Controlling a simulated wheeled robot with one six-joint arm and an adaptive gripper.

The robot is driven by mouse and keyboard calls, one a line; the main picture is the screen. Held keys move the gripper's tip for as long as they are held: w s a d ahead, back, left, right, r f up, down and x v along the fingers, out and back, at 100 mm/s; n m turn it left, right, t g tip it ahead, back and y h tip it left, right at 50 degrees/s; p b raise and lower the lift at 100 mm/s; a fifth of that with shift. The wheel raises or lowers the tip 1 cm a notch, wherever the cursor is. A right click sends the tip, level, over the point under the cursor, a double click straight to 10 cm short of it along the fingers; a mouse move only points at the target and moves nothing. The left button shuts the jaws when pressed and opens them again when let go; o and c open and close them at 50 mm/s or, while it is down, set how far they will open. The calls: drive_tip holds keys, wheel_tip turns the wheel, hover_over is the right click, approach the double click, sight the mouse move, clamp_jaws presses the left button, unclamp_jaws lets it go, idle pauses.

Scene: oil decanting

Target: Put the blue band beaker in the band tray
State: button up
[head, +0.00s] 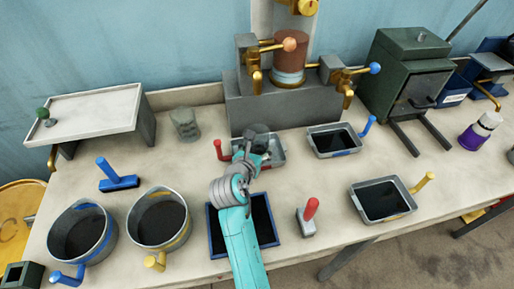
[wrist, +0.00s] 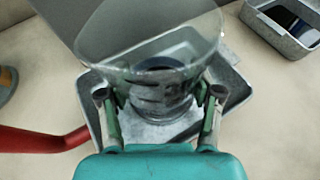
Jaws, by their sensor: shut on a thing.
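My gripper (head: 259,150) is shut on a clear glass beaker (wrist: 150,35), which shows large in the wrist view between the two fingers (wrist: 157,105). Dark rings show around its lower part; I cannot make out a blue band. The beaker is over or in a grey pan (head: 278,152) with a red handle (wrist: 40,140); whether it touches the pan floor is unclear. In the head view my arm partly hides beaker and pan. A dark, blue-rimmed tray (head: 268,222) lies at the front of the bench, partly covered by my arm. I cannot tell if it is the band tray.
A blue-handled pan (head: 332,153) stands right of the beaker, a yellow-handled pan (head: 412,205) further front. A tap block (head: 285,108) stands behind. Two pots (head: 105,240) are at the left. A red-handled tool (head: 307,225) stands beside the blue-rimmed tray.

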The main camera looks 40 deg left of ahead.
drive_tip(key=shift+f, duration=0.1)
drive_tip(key=o, duration=1.3)
drive_tip(key=v, duration=1.2)
